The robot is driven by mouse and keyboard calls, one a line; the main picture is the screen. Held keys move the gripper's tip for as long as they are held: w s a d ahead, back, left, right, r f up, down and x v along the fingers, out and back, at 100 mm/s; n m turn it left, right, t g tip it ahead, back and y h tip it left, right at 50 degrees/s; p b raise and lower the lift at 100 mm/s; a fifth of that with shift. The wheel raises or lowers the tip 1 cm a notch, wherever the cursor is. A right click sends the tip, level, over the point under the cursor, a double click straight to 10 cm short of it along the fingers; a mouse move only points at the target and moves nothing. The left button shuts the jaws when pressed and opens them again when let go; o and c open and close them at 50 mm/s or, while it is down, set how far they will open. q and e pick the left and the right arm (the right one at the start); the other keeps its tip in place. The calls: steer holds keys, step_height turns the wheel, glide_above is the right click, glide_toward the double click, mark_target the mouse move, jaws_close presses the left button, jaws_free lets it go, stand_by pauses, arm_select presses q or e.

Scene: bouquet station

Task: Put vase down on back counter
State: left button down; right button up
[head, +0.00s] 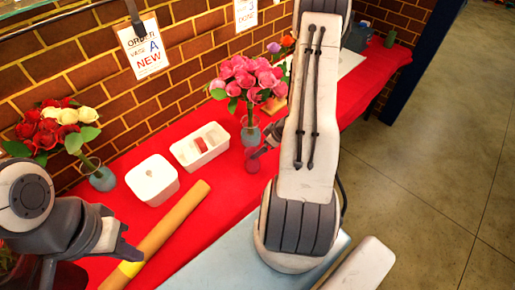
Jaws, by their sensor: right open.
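A blue-grey glass vase (251,135) with pink flowers (246,82) stands upright on the red back counter (205,178), near the middle. A second vase (103,179) with red and white roses (56,127) leans a little at the left. My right gripper (262,151) is open just right of and below the pink-flower vase; my large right arm hides most of it. I cannot tell whether it touches that vase. My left gripper (118,246) is at the lower left, apart from both vases; I cannot tell its jaw state.
A white lidded box (152,180) and a white divided tray (200,146) stand between the vases. A brown paper roll (158,236) lies in front. A small red round thing (252,166) is by my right gripper. Order tags (143,47) hang on the brick wall.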

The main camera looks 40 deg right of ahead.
steer(key=shift+s+r, duration=0.1)
steer(key=shift+r, duration=0.05)
steer(key=w+a+r+n+g+h, duration=0.1)
steer(key=w+a+r+h, duration=0.1)
steer(key=a+r, duration=0.65)
steer(key=w+a+r+n+g+h, duration=0.1)
steer(key=w+a+r, duration=0.2)
steer(key=a+r, duration=0.5)
steer(key=s+a+r+n+g+y, duration=0.1)
steer(key=s+a+r, duration=0.3)
steer(key=s+a, duration=0.5)
steer(key=s+a+r+g+y, duration=0.1)
steer(key=s+a+r, duration=0.3)
steer(key=s+a, duration=0.5)
steer(key=s+g, duration=0.1)
steer(key=s, duration=0.2)
steer(key=shift+s+a+r+n+g, duration=0.2)
steer(key=shift+s+a+n+g, duration=0.1)
steer(key=shift+s+n+g, duration=0.1)
